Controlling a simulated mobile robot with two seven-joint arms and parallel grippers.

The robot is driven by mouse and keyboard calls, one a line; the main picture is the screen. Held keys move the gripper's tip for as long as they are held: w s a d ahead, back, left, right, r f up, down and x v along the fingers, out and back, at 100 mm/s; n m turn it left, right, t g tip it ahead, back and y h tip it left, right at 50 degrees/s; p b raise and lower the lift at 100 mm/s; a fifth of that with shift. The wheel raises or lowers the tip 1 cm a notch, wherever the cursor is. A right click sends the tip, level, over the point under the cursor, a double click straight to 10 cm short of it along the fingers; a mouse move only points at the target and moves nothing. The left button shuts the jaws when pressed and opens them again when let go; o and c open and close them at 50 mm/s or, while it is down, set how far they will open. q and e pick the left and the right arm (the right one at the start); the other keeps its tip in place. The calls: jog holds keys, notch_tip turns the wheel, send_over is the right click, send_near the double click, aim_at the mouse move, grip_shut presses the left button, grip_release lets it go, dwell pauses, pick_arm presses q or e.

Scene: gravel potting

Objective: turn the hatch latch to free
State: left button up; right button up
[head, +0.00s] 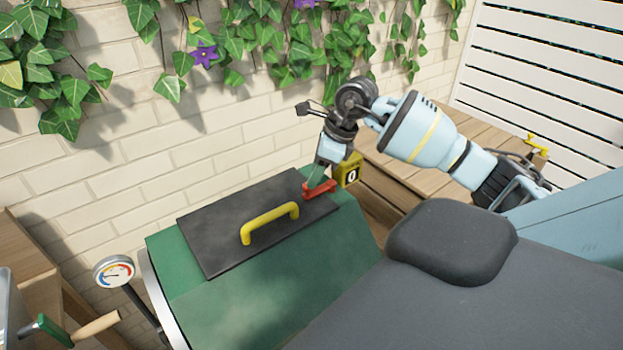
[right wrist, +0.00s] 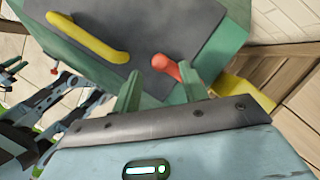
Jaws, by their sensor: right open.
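The red latch (head: 320,189) sits at the right edge of the dark hatch (head: 212,241) on the green bin (head: 270,300). The hatch lies flat and has a yellow handle (head: 270,222). My right gripper (head: 314,186) is at the latch, pointing down. In the right wrist view the red latch (right wrist: 168,66) shows between and beyond the open green fingers (right wrist: 160,90), nearer the right one. I cannot tell whether a finger touches it. The yellow handle (right wrist: 90,38) is left of the fingers there. My left gripper is not in view.
A yellow block marked 0 (head: 347,171) is just right of the latch. A dial gauge (head: 114,272) stands at the bin's left. Wooden benches are at both sides. A brick wall with ivy (head: 270,60) is behind. Hand tools (head: 80,328) lie at lower left.

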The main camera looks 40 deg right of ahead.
aim_at(320, 187)
jog(key=shift+x, duration=1.6)
grip_shut()
